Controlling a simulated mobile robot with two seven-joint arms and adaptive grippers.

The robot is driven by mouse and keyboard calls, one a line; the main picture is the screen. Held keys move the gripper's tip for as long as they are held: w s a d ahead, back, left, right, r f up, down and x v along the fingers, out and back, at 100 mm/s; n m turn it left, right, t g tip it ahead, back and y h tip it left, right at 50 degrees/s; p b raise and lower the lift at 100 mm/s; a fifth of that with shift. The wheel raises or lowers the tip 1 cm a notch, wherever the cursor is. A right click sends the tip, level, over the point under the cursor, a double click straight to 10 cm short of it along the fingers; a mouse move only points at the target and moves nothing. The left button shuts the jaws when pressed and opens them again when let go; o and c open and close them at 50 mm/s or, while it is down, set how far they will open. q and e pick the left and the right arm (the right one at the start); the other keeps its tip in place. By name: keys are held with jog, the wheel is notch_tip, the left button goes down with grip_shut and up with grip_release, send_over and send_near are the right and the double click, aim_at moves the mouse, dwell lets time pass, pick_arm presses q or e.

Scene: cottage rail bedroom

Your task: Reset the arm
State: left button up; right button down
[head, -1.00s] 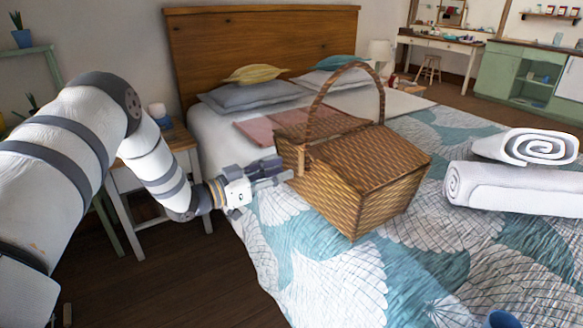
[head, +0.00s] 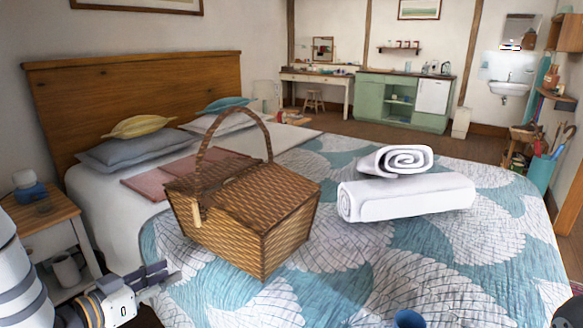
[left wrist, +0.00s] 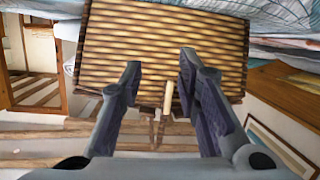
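My left gripper (head: 160,274) is low at the left in the head view, beside the bed edge. Its dark fingers are apart and empty. A wicker picnic basket (head: 262,235) with an arched handle stands upright on the bed, to the right of the gripper with a gap between. In the left wrist view the two fingertips (left wrist: 160,64) are spread, with the basket's woven side (left wrist: 165,30) beyond them. The basket's small pale wooden peg (left wrist: 168,97) shows between the fingers in that view.
The bed (head: 350,270) has a patterned teal quilt. Two rolled white towels (head: 405,198) lie right of the basket, one on the other. A nightstand (head: 45,225) with a mug stands at the left near my arm. A blue item (head: 408,318) is at the bottom edge.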

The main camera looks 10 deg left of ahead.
pick_arm(q)
jog(key=s+d+f+n+g+y, duration=0.1)
jog(key=s+d+f+g, duration=0.45)
jog(key=s+f, duration=0.3)
jog(key=s+d+f+n+g+y, duration=0.1)
jog(key=s+d+f+g, duration=0.3)
jog(key=s+d+f, duration=0.4)
jog(key=s+d+g+y+p, duration=0.1)
jog(key=s+g, duration=0.6)
jog(key=s, duration=1.8)
jog(key=shift+d+r+g+y, duration=0.25)
jog(key=shift+r+g+y, duration=0.1)
jog(key=shift+y, duration=0.35)
pick_arm(e)
jog(key=shift+w+r+t, duration=0.5)
jog(key=shift+w+r, duration=0.55)
jog(key=shift+w, duration=0.05)
pick_arm(q)
jog(key=shift+s, duration=0.1)
